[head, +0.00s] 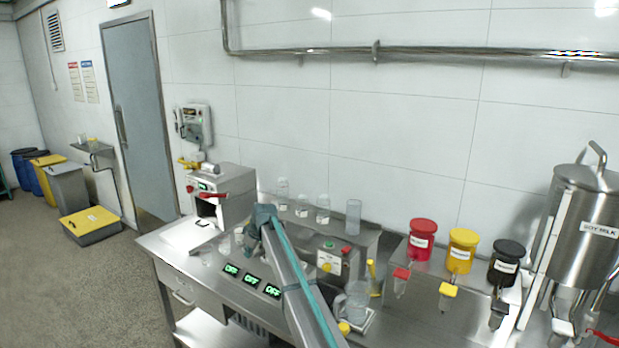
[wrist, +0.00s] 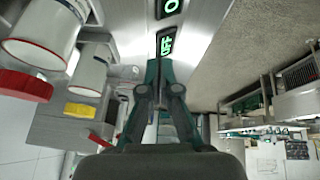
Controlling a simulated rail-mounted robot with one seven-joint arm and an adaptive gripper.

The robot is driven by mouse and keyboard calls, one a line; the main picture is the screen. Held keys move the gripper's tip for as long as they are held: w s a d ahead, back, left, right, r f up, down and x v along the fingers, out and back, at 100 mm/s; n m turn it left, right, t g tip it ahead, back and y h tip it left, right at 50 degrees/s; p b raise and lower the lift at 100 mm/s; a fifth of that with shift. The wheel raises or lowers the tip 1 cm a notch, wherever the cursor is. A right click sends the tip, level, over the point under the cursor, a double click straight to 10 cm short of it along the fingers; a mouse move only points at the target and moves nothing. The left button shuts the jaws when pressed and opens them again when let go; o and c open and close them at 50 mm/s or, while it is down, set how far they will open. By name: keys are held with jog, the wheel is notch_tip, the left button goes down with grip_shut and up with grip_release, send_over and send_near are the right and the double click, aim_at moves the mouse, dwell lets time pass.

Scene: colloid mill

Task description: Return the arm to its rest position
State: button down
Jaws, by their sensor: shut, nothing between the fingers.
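My gripper (wrist: 159,66) shows in the wrist view with its two dark and teal fingers together and nothing held between them. A green-lit display (wrist: 166,43) lies just beyond the fingertips in that picture; I cannot tell the distance. In the head view my grey and teal arm rises from the bottom edge and slants up-left over the steel bench (head: 188,259). The gripper's fingers cannot be made out there.
A boxy steel machine (head: 222,197) stands on the bench at left. A clear jug (head: 353,303) is close right of my arm. Red (head: 422,240), yellow (head: 461,251) and black (head: 506,263) containers and a soy milk tank (head: 586,230) stand at right. Open floor (head: 75,290) lies left.

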jog(key=s+a+f+y+b, duration=0.2)
jog(key=s+a+f, duration=0.85)
jog(key=a, duration=0.35)
jog(key=s+d+f+m+h, duration=0.1)
jog(key=s+d+f+m, duration=0.1)
jog(key=s+d+f, duration=0.35)
jog(key=s+d+f+m, duration=0.1)
jog(key=s+d+f, duration=0.2)
jog(key=d+f, duration=0.45)
jog(key=s+d+f+m+g+h, duration=0.4)
jog(key=s+d+f, duration=1.7)
jog(key=s+d, duration=0.25)
jog(key=s+d+m+g, duration=0.1)
jog(key=s+d, duration=0.4)
jog(key=s, duration=0.6)
jog(key=s+d+f+m+g+h, duration=0.1)
jog(key=s+d, duration=0.4)
jog(key=s, duration=0.7)
jog(key=s+d+m+g, duration=0.3)
jog(key=s+d, duration=0.3)
jog(key=s, duration=0.6)
jog(key=shift+s+f+g, duration=0.15)
jog(key=shift+f+g, duration=0.15)
jog(key=shift+g, duration=0.4)
